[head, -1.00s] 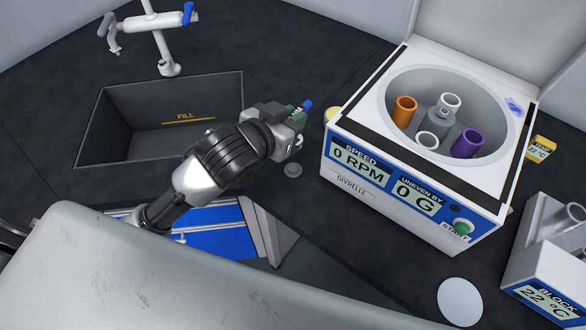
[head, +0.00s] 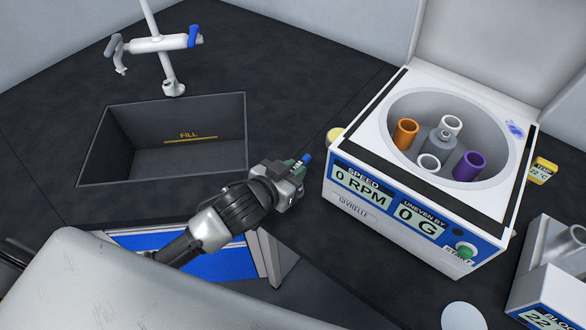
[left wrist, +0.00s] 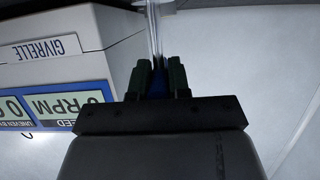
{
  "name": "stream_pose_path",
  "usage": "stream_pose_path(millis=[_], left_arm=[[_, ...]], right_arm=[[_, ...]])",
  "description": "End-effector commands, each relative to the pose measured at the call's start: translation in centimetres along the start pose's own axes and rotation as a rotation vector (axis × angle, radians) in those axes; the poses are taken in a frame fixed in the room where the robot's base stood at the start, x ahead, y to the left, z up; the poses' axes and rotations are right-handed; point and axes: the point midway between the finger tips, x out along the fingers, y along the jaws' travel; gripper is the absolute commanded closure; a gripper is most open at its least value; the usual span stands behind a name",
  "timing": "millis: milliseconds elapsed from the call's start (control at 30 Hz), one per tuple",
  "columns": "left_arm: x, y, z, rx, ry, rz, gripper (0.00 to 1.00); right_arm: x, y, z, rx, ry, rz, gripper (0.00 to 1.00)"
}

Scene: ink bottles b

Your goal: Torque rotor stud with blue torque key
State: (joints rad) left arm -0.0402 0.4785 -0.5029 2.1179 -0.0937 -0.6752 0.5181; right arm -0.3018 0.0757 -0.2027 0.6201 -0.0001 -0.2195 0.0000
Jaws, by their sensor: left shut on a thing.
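My left gripper (head: 299,168) is shut on the blue torque key (head: 307,158) over the counter, left of the centrifuge. In the left wrist view the key's blue part (left wrist: 158,84) sits between the green fingers, with a pale thin shaft running up from it. The white centrifuge (head: 350,208) is open. Its rotor (head: 440,140) has a grey middle block with the stud area at its top, too small to make out well. Around it stand an orange tube holder (head: 405,134), a purple one (head: 468,165) and two white ones. The key is apart from the rotor. My right gripper is out of view.
A sink (head: 110,150) with a tap (head: 165,45) is at the left. The centrifuge's front wall and rim stand between my gripper and the rotor. A block heater (head: 545,260) and a white disc (head: 463,317) are at the lower right. A yellow timer (head: 542,170) stands behind.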

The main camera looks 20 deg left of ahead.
Motion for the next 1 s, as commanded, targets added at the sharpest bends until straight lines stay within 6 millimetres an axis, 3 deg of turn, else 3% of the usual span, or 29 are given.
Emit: stream_pose_path(millis=[167, 200, 367, 633, 767, 1000], left_arm=[[0.1, 0.0, 0.3, -0.001, 0.000, 0.000, 1.00], [0.1, 0.0, 0.3, -0.001, 0.000, 0.000, 0.79], [0.1, 0.0, 0.2, 0.000, 0.000, 0.000, 0.57], [0.1, 0.0, 0.3, 0.000, 0.001, 0.000, 0.57], [0.3, 0.0, 0.6, 0.002, 0.003, 0.000, 0.57], [-4.5, -0.2, 0.8, -0.001, -0.002, 0.002, 0.57]], right_arm=[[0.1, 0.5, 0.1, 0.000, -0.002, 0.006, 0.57], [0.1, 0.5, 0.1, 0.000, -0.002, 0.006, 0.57], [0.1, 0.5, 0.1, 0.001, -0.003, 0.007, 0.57], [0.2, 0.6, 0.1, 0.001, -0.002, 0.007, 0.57], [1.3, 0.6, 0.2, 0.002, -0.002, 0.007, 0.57], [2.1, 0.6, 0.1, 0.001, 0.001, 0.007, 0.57]])
